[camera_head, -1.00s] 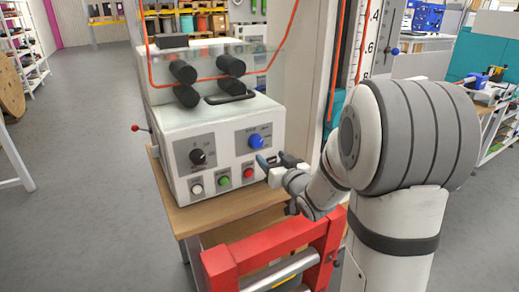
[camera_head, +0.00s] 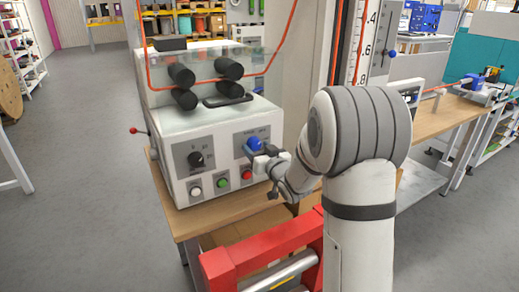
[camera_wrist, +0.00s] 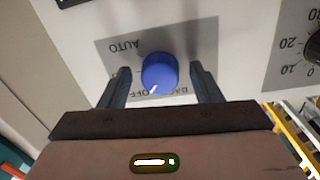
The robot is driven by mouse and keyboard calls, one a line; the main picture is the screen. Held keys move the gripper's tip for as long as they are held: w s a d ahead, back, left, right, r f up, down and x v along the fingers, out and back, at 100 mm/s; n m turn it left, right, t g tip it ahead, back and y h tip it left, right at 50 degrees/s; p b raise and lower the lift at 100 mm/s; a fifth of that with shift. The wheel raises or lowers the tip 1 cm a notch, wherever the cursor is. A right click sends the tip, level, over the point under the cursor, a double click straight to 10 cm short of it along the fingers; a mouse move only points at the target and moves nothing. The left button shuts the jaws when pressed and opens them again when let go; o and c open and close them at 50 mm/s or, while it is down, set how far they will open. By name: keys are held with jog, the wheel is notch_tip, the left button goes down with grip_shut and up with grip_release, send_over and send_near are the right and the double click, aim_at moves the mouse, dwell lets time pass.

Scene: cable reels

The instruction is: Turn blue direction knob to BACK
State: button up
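The blue direction knob (camera_head: 254,143) is on the upper right of the white machine's front panel. In the wrist view the knob (camera_wrist: 160,72) stands between the two dark fingers, with a small gap visible on each side. My gripper (camera_wrist: 161,75) is open around it; in the head view my gripper (camera_head: 259,152) partly covers the knob. The panel lettering is upside down in the wrist view. The knob's white mark points down toward the OFF label (camera_wrist: 143,92). AUTO (camera_wrist: 124,47) is at the upper left; a partly hidden label (camera_wrist: 180,91) is at the lower right.
A black knob (camera_head: 196,159) with a numbered scale is left of the blue knob. White (camera_head: 196,192), green (camera_head: 222,183) and red (camera_head: 246,175) buttons sit below. Black rollers (camera_head: 230,68) are on top of the machine. A red frame (camera_head: 262,247) stands in front, below my arm.

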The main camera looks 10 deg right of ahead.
jog(key=shift+d, duration=0.1)
jog(key=c, duration=1)
jog(key=shift+o, duration=0.2)
jog(key=shift+f+n+b, duration=0.15)
jog(key=shift+n+b, duration=0.15)
jog(key=shift+b, duration=0.3)
jog(key=n+b, duration=0.1)
jog(key=b, duration=0.2)
jog(key=shift+f+n, duration=0.2)
jog(key=shift+n, duration=0.1)
jog(key=n+b, duration=0.1)
jog(key=b, duration=0.2)
jog(key=shift+n, duration=0.4)
jog(key=n+b, duration=0.3)
jog(key=b, duration=0.2)
jog(key=shift+r+n, duration=0.15)
jog(key=shift+n, duration=0.15)
jog(key=shift+r+n+b, duration=0.15)
jog(key=shift+n+b, duration=0.65)
jog(key=shift+b, duration=0.2)
jog(key=shift+d+r, duration=0.1)
